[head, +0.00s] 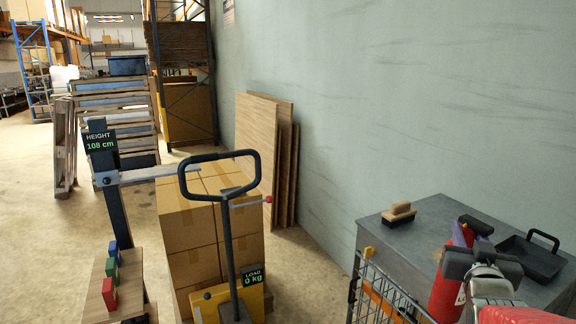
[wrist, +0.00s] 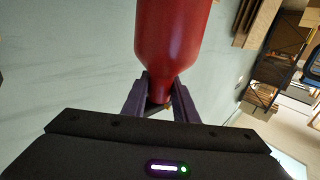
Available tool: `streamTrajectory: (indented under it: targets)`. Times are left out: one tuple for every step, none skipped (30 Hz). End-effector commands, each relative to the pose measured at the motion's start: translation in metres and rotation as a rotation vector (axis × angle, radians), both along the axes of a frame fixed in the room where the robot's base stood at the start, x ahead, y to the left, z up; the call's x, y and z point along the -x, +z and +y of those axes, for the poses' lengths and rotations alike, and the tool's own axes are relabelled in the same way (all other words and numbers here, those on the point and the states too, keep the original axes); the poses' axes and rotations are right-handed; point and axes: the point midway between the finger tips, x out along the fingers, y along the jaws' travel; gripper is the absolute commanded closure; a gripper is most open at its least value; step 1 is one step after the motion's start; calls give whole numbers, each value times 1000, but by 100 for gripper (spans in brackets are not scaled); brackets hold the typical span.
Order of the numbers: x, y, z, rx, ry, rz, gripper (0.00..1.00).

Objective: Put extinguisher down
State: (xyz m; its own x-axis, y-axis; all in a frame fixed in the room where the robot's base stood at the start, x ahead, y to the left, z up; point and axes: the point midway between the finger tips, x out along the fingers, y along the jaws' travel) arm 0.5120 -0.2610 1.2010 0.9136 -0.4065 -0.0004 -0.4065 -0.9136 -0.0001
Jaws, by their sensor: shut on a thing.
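The red extinguisher (head: 446,292) is at the lower right of the head view, at the grey metal table's (head: 378,232) near side. A white label shows on it, and my gripper and arm hide part of it. My gripper (head: 472,240) is shut around its narrow neck. The wrist view shows the extinguisher's red body (wrist: 175,32) tapering into the neck between my two dark fingers (wrist: 159,98). Its base lies outside the wrist view. I cannot tell whether it touches the table.
A brush (head: 399,213) and a black dustpan (head: 530,258) lie on the table. A wire cart (head: 384,294) stands before it. A pallet jack (head: 238,310) with stacked cartons (head: 195,238) is left of centre. Boards (head: 257,140) lean on the wall. Open floor lies left.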

Motion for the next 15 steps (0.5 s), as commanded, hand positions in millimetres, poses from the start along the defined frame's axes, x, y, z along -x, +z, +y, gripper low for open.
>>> streamTrajectory:
  targets:
    - [-6, -5, 12, 3, 21, -7, 100]
    - [-8, -11, 18, 3, 30, -6, 100]
    - [-11, -18, 26, 2, 42, -7, 100]
    - [-14, -23, 32, 3, 52, -6, 100]
    - [-16, -28, 38, 4, 61, -6, 100]
    - [-20, -35, 46, 1, 74, -6, 100]
    - [-22, -40, 51, 2, 83, -7, 100]
    - [-24, -45, 57, 3, 93, -6, 100]
    - [-28, -52, 65, 2, 105, -6, 100]
    - [-30, -57, 71, 1, 115, -6, 100]
    - [-32, -62, 77, 1, 123, -5, 100]
    - [-35, -68, 84, 2, 135, -6, 100]
    - [-38, -72, 89, 2, 144, -6, 100]
    - [-40, -77, 94, 3, 152, -6, 100]
    - [-42, -82, 101, 3, 162, -6, 100]
